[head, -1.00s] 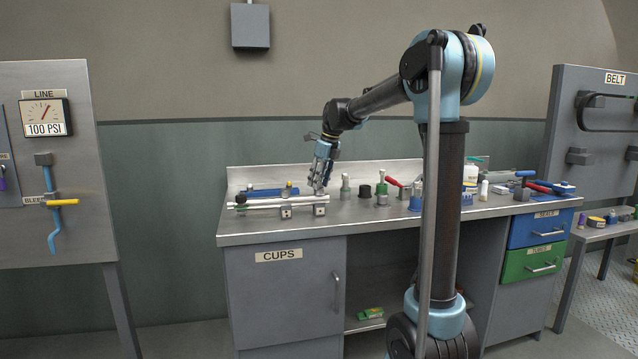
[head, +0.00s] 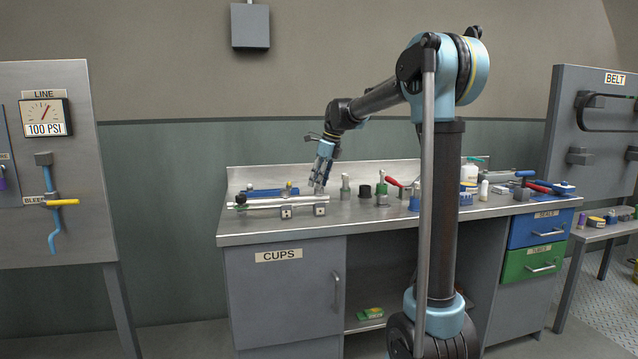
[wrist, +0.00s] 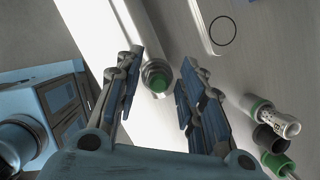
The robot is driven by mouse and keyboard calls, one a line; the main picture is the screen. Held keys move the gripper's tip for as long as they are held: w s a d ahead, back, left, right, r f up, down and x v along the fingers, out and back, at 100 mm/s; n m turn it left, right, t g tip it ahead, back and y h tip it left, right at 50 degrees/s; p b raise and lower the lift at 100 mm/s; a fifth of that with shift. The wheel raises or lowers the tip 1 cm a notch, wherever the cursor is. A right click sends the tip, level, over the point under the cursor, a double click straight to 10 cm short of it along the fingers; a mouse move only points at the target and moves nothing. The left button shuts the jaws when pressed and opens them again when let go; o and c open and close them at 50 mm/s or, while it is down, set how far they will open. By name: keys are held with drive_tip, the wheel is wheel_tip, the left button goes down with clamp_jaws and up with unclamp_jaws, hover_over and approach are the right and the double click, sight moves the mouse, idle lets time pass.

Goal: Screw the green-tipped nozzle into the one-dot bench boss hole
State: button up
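In the wrist view a round metal piece with a green centre (wrist: 160,82) stands between the fingers of my gripper (wrist: 158,95). It looks like the green-tipped nozzle seen end-on, beside a bright pale rail. Gaps show on both sides of it, and my gripper is open around it. In the head view my gripper (head: 319,186) points down just above the right end of the rail on the bench. Two small metal blocks, left (head: 286,212) and right (head: 320,209), sit at the rail. Their dot markings are too small to read, and how the nozzle is seated cannot be told.
Green-topped fittings (head: 345,187) and a dark cap (head: 364,191) stand close right of my gripper. A white-and-green fitting (wrist: 270,112) lies near the right finger in the wrist view. A blue bar (head: 265,192) lies behind the silver rail (head: 262,203). The bench's front strip is clear.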

drive_tip(key=shift+n, duration=0.6)
drive_tip(key=shift+n+g, duration=0.5)
drive_tip(key=shift+n, duration=0.3)
drive_tip(key=c, duration=0.6)
drive_tip(key=shift+m+t, duration=0.3)
drive_tip(key=shift+m, duration=0.5)
drive_tip(key=shift+m+t, duration=0.3)
drive_tip(key=shift+m, duration=0.6)
